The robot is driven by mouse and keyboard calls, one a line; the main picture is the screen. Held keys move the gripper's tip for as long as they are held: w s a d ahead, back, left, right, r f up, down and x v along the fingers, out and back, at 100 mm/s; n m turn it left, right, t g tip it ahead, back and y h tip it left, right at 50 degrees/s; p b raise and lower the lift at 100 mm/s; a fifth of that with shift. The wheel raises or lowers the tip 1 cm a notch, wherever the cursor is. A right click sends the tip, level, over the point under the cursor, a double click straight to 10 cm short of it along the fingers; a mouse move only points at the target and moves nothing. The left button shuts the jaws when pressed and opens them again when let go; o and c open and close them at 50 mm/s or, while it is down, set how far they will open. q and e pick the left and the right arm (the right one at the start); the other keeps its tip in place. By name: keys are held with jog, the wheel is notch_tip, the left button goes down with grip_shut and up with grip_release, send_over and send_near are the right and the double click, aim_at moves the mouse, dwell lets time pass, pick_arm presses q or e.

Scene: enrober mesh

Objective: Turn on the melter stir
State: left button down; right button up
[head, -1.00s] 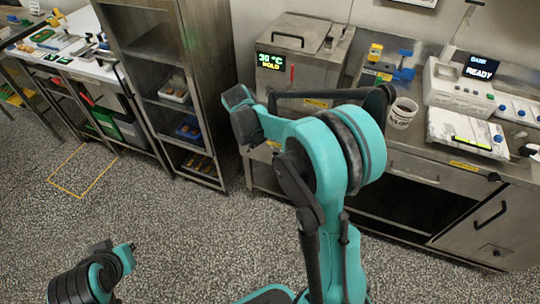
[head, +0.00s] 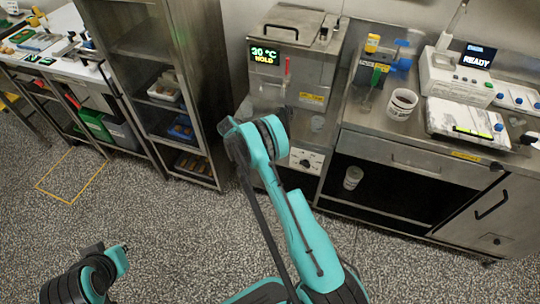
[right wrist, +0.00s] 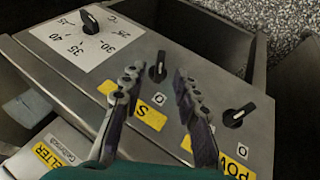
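The melter (head: 300,60) is a steel box whose display (head: 265,54) reads 30 °C HOLD. Its control panel (head: 306,160) shows low on the front, partly behind my right arm. In the right wrist view the middle black switch (right wrist: 158,67) stands by a yellow label (right wrist: 150,114) beginning with S; the rest is hidden. My right gripper (right wrist: 157,84) is open, with one finger on either side of this switch; whether they touch it is unclear. My right gripper is hidden in the head view. My left arm shows lower left, its gripper out of view.
A power switch (right wrist: 238,114) sits right of the right finger, and a temperature dial (right wrist: 91,22) is upper left on the panel. A steel counter (head: 385,125) with a cup (head: 402,104) stands to the right. A rack stands left. The floor between is clear.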

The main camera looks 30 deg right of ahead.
jog(key=b+x, duration=0.1)
jog(key=x, duration=0.4)
jog(key=shift+b, duration=0.3)
grip_shut()
jog(key=shift+s+d+r+t+y, duration=0.1)
jog(key=shift+t+y, duration=0.4)
jog(key=shift+t, duration=0.1)
jog(key=t+y, duration=0.1)
jog(key=m+t+y, duration=0.1)
jog(key=t, duration=0.1)
jog(key=shift+s+d+y, duration=0.15)
jog(key=shift+y, duration=0.25)
jog(key=t+y, duration=0.1)
jog(key=t, duration=0.1)
jog(key=m+t+y, duration=0.1)
jog(key=shift+s+d+t+y, duration=0.15)
jog(key=shift+t+y, duration=0.25)
